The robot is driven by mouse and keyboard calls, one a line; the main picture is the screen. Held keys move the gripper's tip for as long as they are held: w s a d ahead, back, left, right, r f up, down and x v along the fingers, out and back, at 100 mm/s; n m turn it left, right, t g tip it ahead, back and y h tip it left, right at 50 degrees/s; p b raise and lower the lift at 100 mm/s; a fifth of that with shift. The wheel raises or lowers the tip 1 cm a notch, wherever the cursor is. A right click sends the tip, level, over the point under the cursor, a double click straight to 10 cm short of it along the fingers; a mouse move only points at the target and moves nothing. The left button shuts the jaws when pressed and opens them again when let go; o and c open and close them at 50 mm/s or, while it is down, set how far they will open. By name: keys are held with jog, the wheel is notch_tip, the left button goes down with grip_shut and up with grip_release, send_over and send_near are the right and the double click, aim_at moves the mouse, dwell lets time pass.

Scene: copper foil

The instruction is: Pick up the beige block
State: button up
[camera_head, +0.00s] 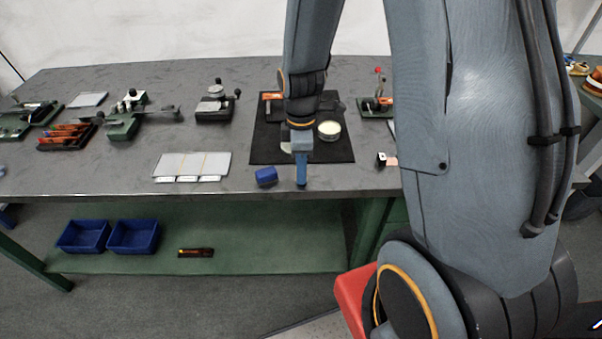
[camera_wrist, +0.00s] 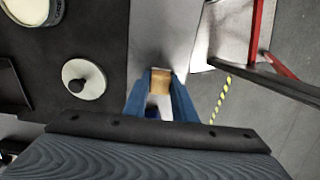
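The beige block (camera_wrist: 160,82) shows in the wrist view between the tips of the two blue fingers of my gripper (camera_wrist: 160,88). It fills most of the gap, and I cannot tell whether the fingers press on it. In the head view my gripper (camera_head: 301,170) points down at the front edge of the grey table (camera_head: 110,180). There the block is not clearly visible at the fingers. A blue block (camera_head: 266,176) lies just left of the gripper.
A black mat (camera_head: 270,152) with a round tin (camera_head: 329,130) lies behind the gripper. A light pad (camera_head: 192,164) lies to the left, and a small black-and-white item (camera_head: 381,159) to the right. Blue bins (camera_head: 133,236) stand on the lower shelf.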

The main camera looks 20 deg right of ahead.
jog(key=shift+r, duration=0.1)
jog(key=shift+c, duration=0.2)
notch_tip(320, 180, up, 10)
jog(key=b, duration=0.1)
jog(key=shift+b, duration=0.35)
jog(key=o, duration=0.5)
jog(key=c, duration=0.4)
